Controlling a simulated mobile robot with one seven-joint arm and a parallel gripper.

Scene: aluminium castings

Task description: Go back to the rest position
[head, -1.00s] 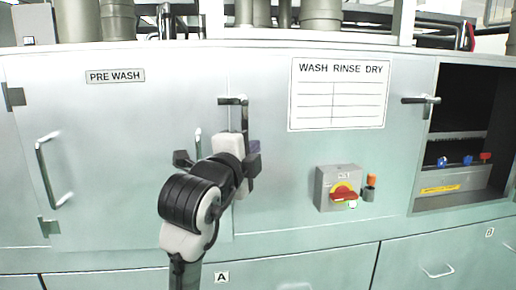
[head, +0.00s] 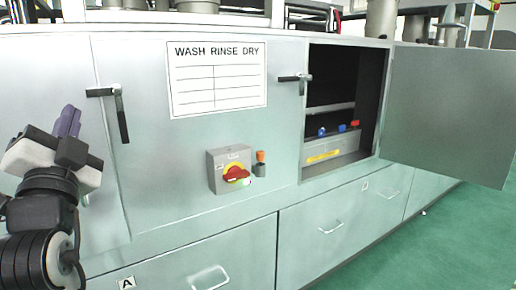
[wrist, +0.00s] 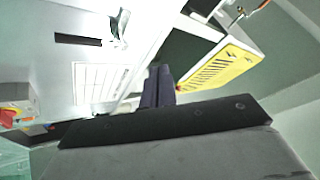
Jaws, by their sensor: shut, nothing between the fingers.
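My gripper (head: 68,122) is at the left edge of the head view, raised in front of the pale green washing machine. Its purple-grey fingers are together with nothing between them, and they point upward. The fingers also show in the wrist view (wrist: 158,86), above the dark gripper body. No object is held. My arm runs down out of the picture at the lower left.
The machine front carries a black handle (head: 108,106), a chart (head: 218,79) and a grey switch box with a red knob (head: 230,171). An open compartment (head: 340,85) has its door (head: 450,112) swung out right. Green floor (head: 440,240) is clear at lower right.

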